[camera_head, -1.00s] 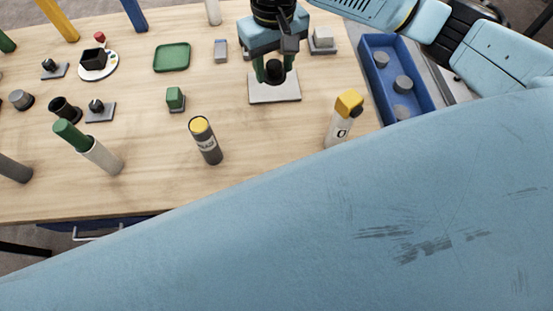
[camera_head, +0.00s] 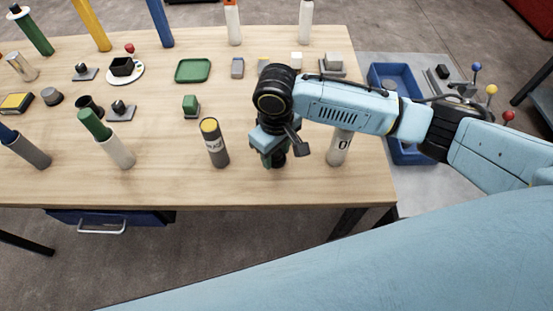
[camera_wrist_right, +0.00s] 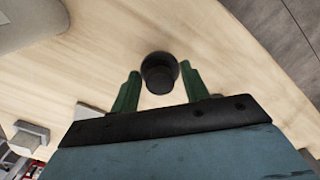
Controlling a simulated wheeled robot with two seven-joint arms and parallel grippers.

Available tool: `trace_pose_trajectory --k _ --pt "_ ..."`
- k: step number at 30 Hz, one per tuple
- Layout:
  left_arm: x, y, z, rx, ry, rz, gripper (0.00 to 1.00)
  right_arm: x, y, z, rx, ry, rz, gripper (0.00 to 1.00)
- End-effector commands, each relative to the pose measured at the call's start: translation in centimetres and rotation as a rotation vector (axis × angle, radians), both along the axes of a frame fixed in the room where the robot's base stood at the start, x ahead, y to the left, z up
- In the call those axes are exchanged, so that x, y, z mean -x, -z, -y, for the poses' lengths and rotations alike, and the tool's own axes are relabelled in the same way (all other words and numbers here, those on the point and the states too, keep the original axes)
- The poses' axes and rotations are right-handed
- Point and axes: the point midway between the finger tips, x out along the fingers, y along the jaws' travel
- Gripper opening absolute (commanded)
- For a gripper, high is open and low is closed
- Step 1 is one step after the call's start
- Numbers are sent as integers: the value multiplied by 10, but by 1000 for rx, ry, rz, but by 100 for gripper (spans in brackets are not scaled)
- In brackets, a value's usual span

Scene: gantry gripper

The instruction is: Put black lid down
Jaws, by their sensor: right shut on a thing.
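My right gripper (camera_head: 272,160) points down near the table's front edge, between the grey yellow-topped cylinder (camera_head: 214,143) and a white bottle (camera_head: 338,148) marked with a dark sign. In the right wrist view the black lid (camera_wrist_right: 160,72), round with a narrower raised knob, sits between the green fingertips (camera_wrist_right: 160,88) of this gripper, which is shut on it. In the head view the wrist and fingers mostly hide the lid. I cannot tell whether it touches the table. The top of the white bottle is hidden behind my arm. My left gripper is not in view.
The wooden table (camera_head: 160,178) is bare along its front edge. A green tray (camera_head: 192,70), a green block (camera_head: 191,106) and a white cylinder with a green top (camera_head: 108,140) stand to the left. A blue bin (camera_head: 392,76) is on the right, partly behind my arm.

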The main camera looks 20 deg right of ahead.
Motion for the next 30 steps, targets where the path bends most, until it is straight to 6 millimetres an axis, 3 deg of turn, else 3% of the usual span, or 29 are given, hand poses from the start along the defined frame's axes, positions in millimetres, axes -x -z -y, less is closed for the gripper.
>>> trace_pose_trajectory --k 3,6,18,19,23,30 --pt "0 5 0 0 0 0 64 0 22 0 1 1 -2 24" --pt "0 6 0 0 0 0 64 0 30 0 0 1 0 24" --pt "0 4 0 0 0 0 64 0 33 0 0 1 -1 24" --pt "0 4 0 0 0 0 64 0 33 0 0 1 0 50" --pt "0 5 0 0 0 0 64 0 33 0 0 1 0 67" --pt "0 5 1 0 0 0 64 0 33 0 0 1 0 67"
